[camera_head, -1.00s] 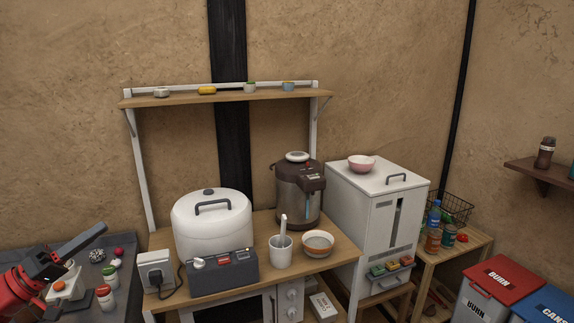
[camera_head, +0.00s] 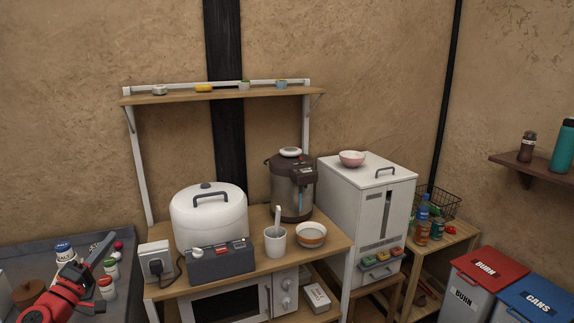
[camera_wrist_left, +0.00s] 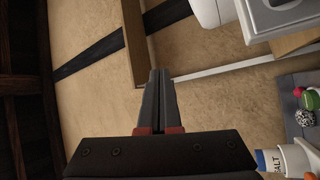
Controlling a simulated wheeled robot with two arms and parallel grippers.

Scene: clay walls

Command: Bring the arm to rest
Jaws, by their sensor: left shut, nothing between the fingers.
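My left gripper (camera_head: 98,254) comes in at the lower left of the head view on its red arm, over the grey counter. Its dark fingers are together and hold nothing. In the left wrist view the shut fingers (camera_wrist_left: 158,95) point toward the clay wall and the wooden shelf edge. My right gripper does not show in either view.
A salt shaker (camera_head: 64,250) and several small jars stand on the grey counter (camera_head: 110,239) near the left gripper. Bins (camera_head: 487,264) stand at right.

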